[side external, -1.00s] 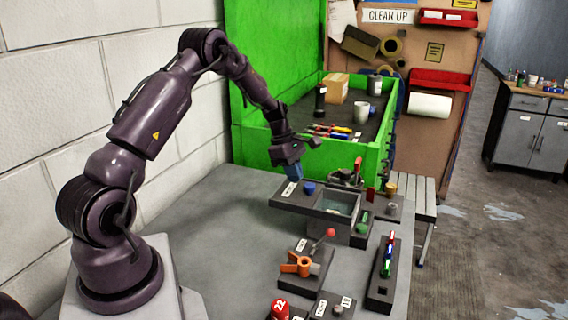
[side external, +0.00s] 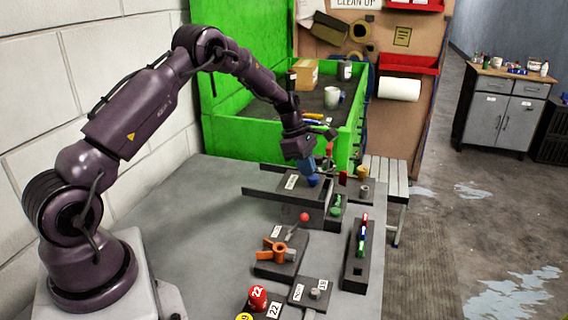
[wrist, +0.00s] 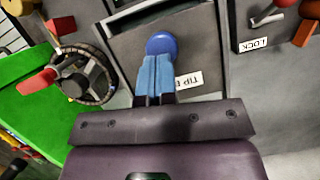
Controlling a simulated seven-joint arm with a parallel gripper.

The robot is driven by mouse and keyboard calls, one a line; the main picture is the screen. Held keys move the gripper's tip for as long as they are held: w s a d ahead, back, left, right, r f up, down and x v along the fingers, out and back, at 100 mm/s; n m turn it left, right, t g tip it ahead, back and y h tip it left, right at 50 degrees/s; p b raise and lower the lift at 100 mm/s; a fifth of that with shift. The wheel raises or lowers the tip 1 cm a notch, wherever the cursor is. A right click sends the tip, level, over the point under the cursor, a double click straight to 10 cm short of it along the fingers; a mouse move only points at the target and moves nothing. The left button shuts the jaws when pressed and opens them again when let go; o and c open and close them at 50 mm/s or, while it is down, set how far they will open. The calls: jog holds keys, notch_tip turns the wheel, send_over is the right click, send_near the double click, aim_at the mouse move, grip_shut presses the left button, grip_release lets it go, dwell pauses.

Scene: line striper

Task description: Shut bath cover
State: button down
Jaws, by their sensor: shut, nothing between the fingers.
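The bath cover (side external: 276,178) is a dark sliding plate with a white label and a blue knob (side external: 313,180). In the wrist view the closed fingertips (wrist: 155,62) are against or very near the knob (wrist: 162,44); contact is hard to tell. The fingers partly hide the cover's label (wrist: 188,80).
An orange-handled valve (side external: 273,250) and a red-knobbed lever (side external: 304,217) stand in front of the bath. A handwheel (wrist: 83,75) is close beside the cover. A green-walled bench (side external: 240,135) stands behind. The grey table left of the bath is clear.

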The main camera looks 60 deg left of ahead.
jog(key=shift+w+d+f, duration=0.1)
jog(key=shift+w+d, duration=0.25)
jog(key=shift+d, duration=0.15)
